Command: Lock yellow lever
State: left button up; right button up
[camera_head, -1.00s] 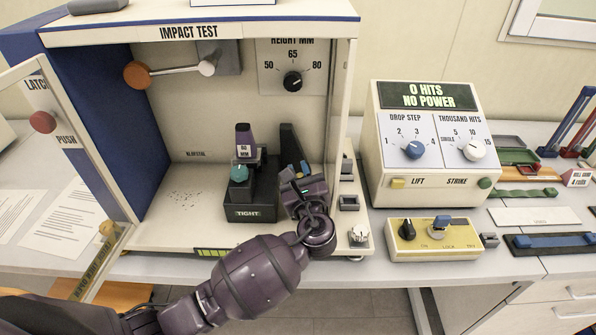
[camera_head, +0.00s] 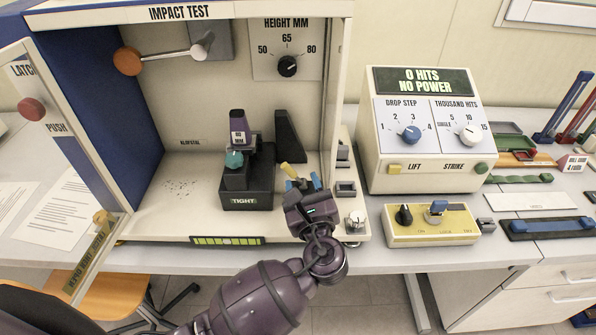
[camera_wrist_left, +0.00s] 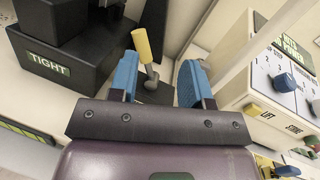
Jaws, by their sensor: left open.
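The yellow lever (camera_head: 292,173) stands inside the impact test cabinet, to the right of the dark block marked TIGHT (camera_head: 247,203). In the left wrist view the lever's yellow grip (camera_wrist_left: 147,45) tilts on a grey stem that meets a dark grey base. My left gripper (camera_head: 303,185) is at the cabinet's front right, with its blue fingers open. In the left wrist view the lever shows between the fingers (camera_wrist_left: 158,78), nearer the left one, and no grip on it is visible. The lever's base is hidden by my gripper in the head view. My right gripper is not in view.
A dark slanted post (camera_head: 289,138) stands behind the lever. The cabinet's right side wall (camera_head: 338,110) is close to my left gripper. The control box (camera_head: 425,130) and yellow switch panel (camera_head: 433,225) are on the right. The open door (camera_head: 75,150) is on the left.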

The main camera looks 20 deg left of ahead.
pick_arm(q)
jog(key=shift+v, duration=1.45)
